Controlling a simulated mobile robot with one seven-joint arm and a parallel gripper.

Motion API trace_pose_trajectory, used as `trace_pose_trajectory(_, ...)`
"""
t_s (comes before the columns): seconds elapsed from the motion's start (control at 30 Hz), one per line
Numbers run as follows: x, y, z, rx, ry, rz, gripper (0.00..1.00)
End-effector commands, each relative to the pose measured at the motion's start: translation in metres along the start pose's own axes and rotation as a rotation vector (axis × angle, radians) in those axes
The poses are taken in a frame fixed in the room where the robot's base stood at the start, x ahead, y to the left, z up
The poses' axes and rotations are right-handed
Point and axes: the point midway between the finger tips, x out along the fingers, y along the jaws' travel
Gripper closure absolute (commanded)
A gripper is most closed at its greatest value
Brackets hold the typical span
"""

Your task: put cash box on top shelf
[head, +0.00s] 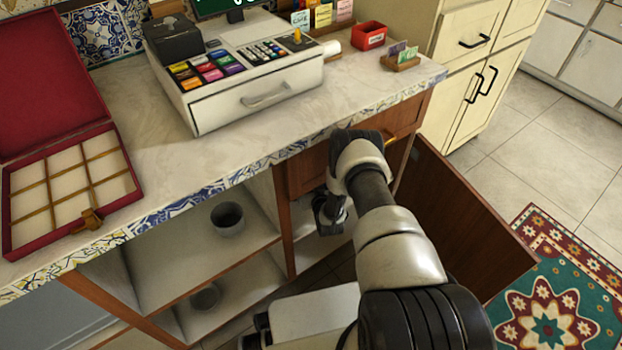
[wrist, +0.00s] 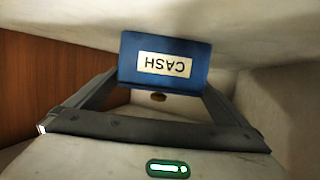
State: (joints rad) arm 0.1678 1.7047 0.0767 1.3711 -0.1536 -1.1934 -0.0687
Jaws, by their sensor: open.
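The cash box (wrist: 165,48) is a blue box with a white label reading CASH, upside down in the wrist view. It rests against a pale surface inside a compartment. My gripper (wrist: 160,85) is open, with its two fingers reaching toward the box's left and right edges. I cannot tell whether they touch it. In the head view my gripper (head: 329,214) is low at the counter's right-hand cabinet, partly hidden by my arm, and the cash box is hidden there. Open shelves (head: 170,255) are to the left of that compartment.
A brown cabinet door (head: 465,215) stands open to the right of my arm. A dark wooden panel (wrist: 45,85) bounds the compartment at left in the wrist view. Grey pots sit on the upper (head: 228,219) and lower (head: 205,297) shelves. A cash register (head: 235,85) and open red box (head: 70,190) occupy the counter.

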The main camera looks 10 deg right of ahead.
Motion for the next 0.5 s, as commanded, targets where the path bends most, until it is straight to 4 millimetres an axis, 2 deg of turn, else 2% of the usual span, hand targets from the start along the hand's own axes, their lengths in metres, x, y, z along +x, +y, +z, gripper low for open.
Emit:
trace_pose_trajectory(0.17,-0.020,0.000,-0.004,0.000,-0.002,0.000,0.00)
trace_pose_trajectory(0.5,-0.091,0.000,-0.004,0.001,-0.003,0.000,0.00)
